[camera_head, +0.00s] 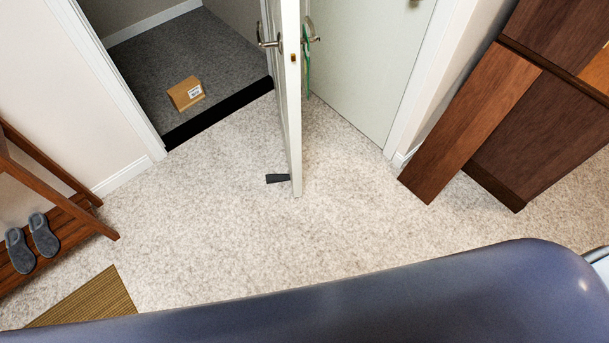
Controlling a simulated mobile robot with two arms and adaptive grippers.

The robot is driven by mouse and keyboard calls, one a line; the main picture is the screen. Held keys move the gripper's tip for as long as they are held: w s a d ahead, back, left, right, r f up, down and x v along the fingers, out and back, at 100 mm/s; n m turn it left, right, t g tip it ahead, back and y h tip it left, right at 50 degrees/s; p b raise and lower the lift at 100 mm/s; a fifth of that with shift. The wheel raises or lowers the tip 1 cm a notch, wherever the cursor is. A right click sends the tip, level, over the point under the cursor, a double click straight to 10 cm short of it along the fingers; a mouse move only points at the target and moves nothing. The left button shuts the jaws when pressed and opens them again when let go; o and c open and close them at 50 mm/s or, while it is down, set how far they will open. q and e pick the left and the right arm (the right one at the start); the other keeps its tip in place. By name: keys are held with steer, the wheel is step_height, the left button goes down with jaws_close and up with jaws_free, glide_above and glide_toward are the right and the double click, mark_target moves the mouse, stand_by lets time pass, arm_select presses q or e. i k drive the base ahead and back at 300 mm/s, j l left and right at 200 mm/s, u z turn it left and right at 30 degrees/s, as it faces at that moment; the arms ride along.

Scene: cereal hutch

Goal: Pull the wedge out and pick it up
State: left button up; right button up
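A small dark grey wedge (276,178) lies on the pale speckled floor at the foot of an open white door (291,110). Its right end meets the door's lower edge; whether part of it is under the door is hidden. The door stands edge-on to me, with lever handles (268,38) on both sides and a green strap (307,70) hanging at the right handle. Neither of my grippers is in view.
A cardboard box (185,93) sits on dark carpet beyond the doorway. A wooden rack (45,180) with grey slippers (42,236) and a woven mat (88,300) are at left. Brown wooden furniture (480,110) stands at right. Floor before the door is clear.

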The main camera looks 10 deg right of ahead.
mark_target(272, 178)
steer(key=i+j+z, duration=0.1)
steer(key=z, duration=1.15)
steer(key=j+z, duration=0.25)
steer(key=j, duration=0.25)
steer(key=j+z, duration=0.25)
steer(key=j, duration=0.3)
steer(key=j+z, duration=0.25)
steer(key=j, duration=0.3)
steer(key=j+z, duration=0.25)
steer(key=j, duration=0.25)
steer(key=k+j+z, duration=0.25)
steer(key=j, duration=0.2)
steer(key=k+j, duration=0.1)
steer(key=j, duration=0.6)
steer(key=k+j, duration=0.15)
steer(key=j, duration=0.2)
steer(key=k+j, duration=0.1)
steer(key=j, duration=0.3)
